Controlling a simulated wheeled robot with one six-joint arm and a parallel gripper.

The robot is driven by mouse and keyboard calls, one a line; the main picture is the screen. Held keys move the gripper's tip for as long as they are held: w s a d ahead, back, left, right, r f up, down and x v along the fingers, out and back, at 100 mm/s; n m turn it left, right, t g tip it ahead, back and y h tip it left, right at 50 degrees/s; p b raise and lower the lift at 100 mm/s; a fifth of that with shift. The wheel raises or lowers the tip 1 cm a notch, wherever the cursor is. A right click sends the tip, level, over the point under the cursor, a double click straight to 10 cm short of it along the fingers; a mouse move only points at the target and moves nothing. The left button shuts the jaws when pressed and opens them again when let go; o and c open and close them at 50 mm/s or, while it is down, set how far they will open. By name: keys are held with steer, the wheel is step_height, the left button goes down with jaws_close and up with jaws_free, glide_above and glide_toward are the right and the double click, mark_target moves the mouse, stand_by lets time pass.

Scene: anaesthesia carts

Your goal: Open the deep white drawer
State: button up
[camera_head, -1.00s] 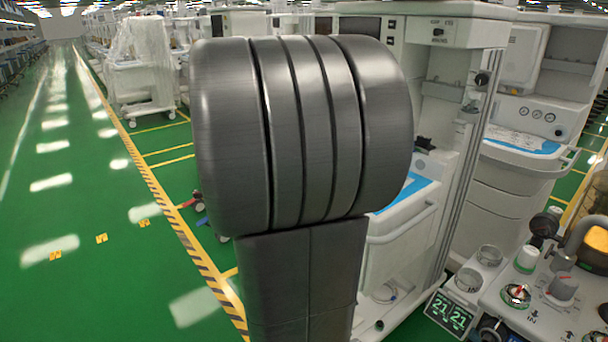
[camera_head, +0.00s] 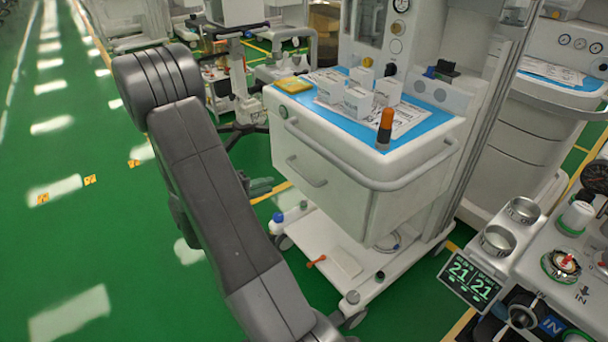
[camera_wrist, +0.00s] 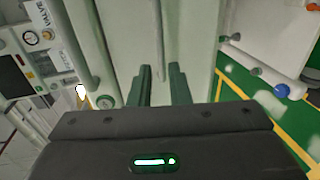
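The deep white drawer (camera_head: 325,190) is in the front of the white cart, below its blue-topped work surface, and looks shut. Its bar handle (camera_head: 306,172) runs across the front. My gripper (camera_head: 262,187) is left of the drawer front, partly hidden behind my arm. In the wrist view, the two dark green fingers of my gripper (camera_wrist: 160,75) stand apart with nothing between them.
A curved white rail (camera_head: 375,180) runs around the work surface above the drawer. Small white boxes (camera_head: 358,100) and an orange-capped bottle (camera_head: 385,128) stand on top. A low base shelf (camera_head: 335,250) lies beneath. Another console (camera_head: 555,250) is at right. Green floor is free at left.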

mark_target(302, 176)
steer(key=b+x, duration=0.1)
steer(key=x, duration=1.2)
steer(key=shift+d, duration=0.3)
steer(key=shift+c, duration=0.3)
jaws_close()
